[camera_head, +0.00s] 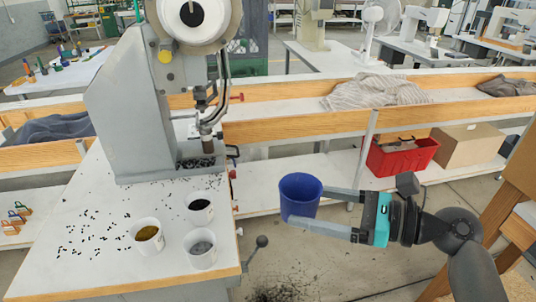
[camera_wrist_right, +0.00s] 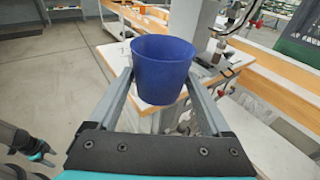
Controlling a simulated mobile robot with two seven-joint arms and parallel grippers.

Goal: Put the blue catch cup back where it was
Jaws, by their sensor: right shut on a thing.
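The blue catch cup (camera_head: 299,197) is held upright in the air, to the right of the press table. My right gripper (camera_head: 306,205) is shut on it, with one finger on each side of its wall. The right wrist view shows the cup (camera_wrist_right: 162,70) between the two fingers. The eyelet press (camera_head: 140,105) stands on the white table (camera_head: 110,260) to the left of the cup. Part of my left arm with a teal band (camera_wrist_right: 38,148) shows at the left edge of the right wrist view, but its jaws are too unclear to read.
White cups with dark (camera_head: 199,207), yellowish (camera_head: 147,236) and grey (camera_head: 200,248) contents stand on the table, among scattered black bits. A lever with a dark knob (camera_head: 262,241) sticks out at the table's right edge. A red bin (camera_head: 400,156) sits on a low shelf behind.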

